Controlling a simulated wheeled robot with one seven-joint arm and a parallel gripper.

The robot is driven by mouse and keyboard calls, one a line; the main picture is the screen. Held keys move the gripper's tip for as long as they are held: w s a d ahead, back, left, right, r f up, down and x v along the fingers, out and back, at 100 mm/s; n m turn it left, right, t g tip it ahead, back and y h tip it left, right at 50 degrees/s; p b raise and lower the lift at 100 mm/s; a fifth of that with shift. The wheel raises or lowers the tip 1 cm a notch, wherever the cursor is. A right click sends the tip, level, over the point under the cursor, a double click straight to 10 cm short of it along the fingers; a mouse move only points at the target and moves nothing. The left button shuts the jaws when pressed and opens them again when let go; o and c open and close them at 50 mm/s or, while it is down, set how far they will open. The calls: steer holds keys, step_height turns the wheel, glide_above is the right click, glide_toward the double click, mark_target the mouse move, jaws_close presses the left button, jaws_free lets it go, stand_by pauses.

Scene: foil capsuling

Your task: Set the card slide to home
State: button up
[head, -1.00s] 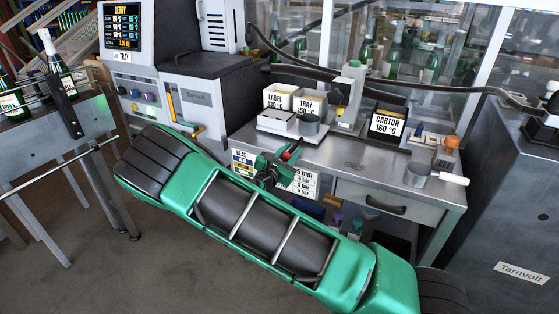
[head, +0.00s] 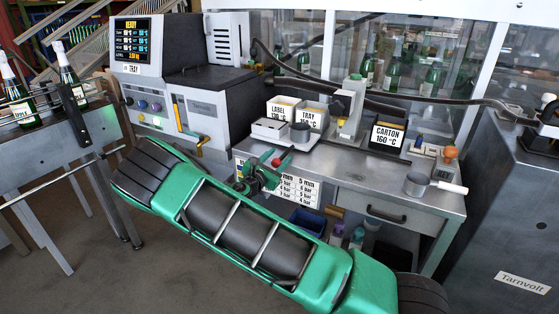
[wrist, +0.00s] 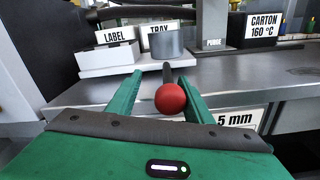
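A red ball knob (wrist: 170,98) on a dark stem sits between my fingers in the wrist view. It is closer to the right finger; contact with that finger cannot be told. My gripper (wrist: 158,95) is open, with a clear gap between the left finger and the knob. In the head view, my gripper (head: 265,172) is at the bench's front edge, by the red knob (head: 276,162). A white card with mm and bar values (head: 300,189) is on the bench front, partly hidden by my gripper. Which part is the card slide is not clear.
The steel bench (head: 345,175) carries the LABEL bin (head: 281,109), the TRAY bin (head: 311,117), a grey cup (head: 300,132) and the CARTON bin (head: 387,137). A handled pot (head: 416,184) stands at the right. A screened machine (head: 190,95) stands left of the bench.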

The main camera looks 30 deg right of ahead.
steer(key=shift+s+d, duration=0.15)
steer(key=shift+d, duration=0.15)
steer(key=v, duration=1)
steer(key=shift+s+a, duration=0.1)
steer(key=shift+a, duration=0.3)
